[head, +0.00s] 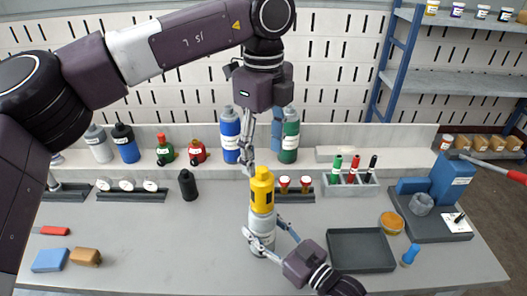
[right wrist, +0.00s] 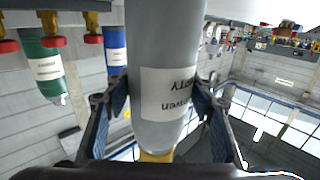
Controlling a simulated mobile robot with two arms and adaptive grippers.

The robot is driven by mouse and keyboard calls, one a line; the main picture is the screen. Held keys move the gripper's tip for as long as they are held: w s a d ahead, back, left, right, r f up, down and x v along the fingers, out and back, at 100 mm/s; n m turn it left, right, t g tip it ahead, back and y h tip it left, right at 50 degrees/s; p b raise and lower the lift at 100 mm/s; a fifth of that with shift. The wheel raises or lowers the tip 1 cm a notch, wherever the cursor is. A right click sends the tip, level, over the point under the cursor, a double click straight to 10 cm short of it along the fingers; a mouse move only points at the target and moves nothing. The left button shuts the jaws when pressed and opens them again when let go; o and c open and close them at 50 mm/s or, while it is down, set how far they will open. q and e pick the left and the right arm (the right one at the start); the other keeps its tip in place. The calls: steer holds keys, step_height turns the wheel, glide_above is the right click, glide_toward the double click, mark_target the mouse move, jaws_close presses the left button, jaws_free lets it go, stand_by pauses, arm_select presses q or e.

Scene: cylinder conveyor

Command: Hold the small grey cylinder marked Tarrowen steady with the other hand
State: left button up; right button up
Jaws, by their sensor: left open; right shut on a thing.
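The small grey cylinder (head: 261,222) stands upright near the middle of the grey table, with a yellow cap-like piece (head: 262,188) on its top. In the right wrist view the cylinder (right wrist: 165,55) fills the middle, and its white label appears upside down, partly readable as "...owen". My right gripper (head: 264,237) comes in from the lower right and is shut on the cylinder, one finger on each side; the fingers (right wrist: 162,100) also show in the right wrist view. My left gripper (head: 248,165) points down, open, just above and beside the yellow piece.
Blue (head: 230,135) and green (head: 290,138) cylinders stand behind. A black bottle (head: 188,184) is to the left. A pen holder (head: 349,194), a dark tray (head: 361,231) and an orange round item (head: 391,222) lie to the right. The left-front table is mostly clear beside blue and brown blocks.

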mark_target(263, 194)
arm_select(q)
steer(key=shift+f+n, duration=0.15)
steer(key=shift+n, duration=0.45)
steer(key=shift+f, duration=0.3)
step_height(263, 194, down, 11)
steer(key=shift+f, duration=0.2)
steer(key=c, duration=1.5)
steer(key=o, duration=1.2)
steer(key=shift+c, duration=0.2)
